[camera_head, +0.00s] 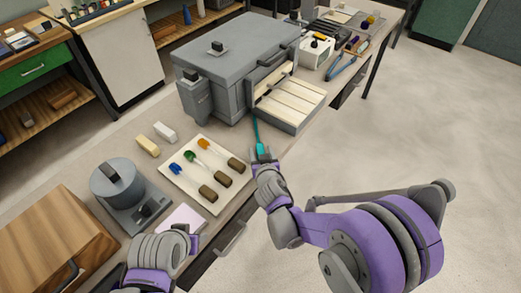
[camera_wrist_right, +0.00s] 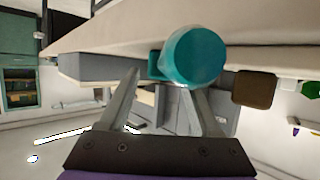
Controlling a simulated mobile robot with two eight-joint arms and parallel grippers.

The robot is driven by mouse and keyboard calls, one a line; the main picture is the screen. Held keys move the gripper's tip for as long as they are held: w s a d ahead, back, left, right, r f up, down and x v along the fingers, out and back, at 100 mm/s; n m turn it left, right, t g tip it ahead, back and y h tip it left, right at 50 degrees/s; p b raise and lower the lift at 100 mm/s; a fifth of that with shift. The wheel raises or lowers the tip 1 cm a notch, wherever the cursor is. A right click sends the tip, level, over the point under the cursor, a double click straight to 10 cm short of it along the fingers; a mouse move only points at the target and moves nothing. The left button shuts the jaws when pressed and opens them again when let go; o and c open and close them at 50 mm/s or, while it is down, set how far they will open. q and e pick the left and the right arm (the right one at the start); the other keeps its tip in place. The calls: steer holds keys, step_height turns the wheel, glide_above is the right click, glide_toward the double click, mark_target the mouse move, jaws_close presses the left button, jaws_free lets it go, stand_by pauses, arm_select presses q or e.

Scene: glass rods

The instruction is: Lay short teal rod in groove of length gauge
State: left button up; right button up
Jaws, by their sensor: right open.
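The short teal rod (camera_head: 256,130) shows in the head view at the front of the bench, in front of the grey box. Its round end (camera_wrist_right: 195,55) looms large in the right wrist view, with a teal block-like part (camera_wrist_right: 154,64) beside it. My right gripper (camera_head: 261,154) is at the near end of the rod. In the wrist view its two fingers (camera_wrist_right: 165,85) stand apart, with the rod's end near the right fingertip. A grey tray with pale grooved boards (camera_head: 290,100), likely the length gauge, lies just beyond.
A cream board (camera_head: 178,183) holds several brown-handled tools with coloured tips. A grey round device (camera_head: 118,182) and a wooden box (camera_head: 50,235) stand to the left. The large grey box (camera_head: 235,62) is behind the rod. Open floor lies to the right.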

arm_select(q)
steer(key=shift+r, duration=0.1)
arm_select(e)
steer(key=v, duration=1)
steer(key=shift+s, duration=0.25)
steer(key=shift+d, duration=0.15)
arm_select(q)
steer(key=shift+w, duration=0.1)
arm_select(e)
steer(key=s+d+m+g+h, duration=0.3)
steer(key=s+d, duration=0.5)
steer(key=d, duration=0.6)
arm_select(q)
steer(key=shift+o, duration=1.6)
arm_select(e)
steer(key=s+d+g, duration=0.1)
steer(key=s+g, duration=0.1)
steer(key=s, duration=0.4)
steer(key=s+d+n+g+y, duration=0.1)
steer(key=s+g, duration=0.1)
steer(key=s, duration=0.4)
steer(key=shift+s+d+f+g, duration=0.2)
steer(key=shift+d+g, duration=0.2)
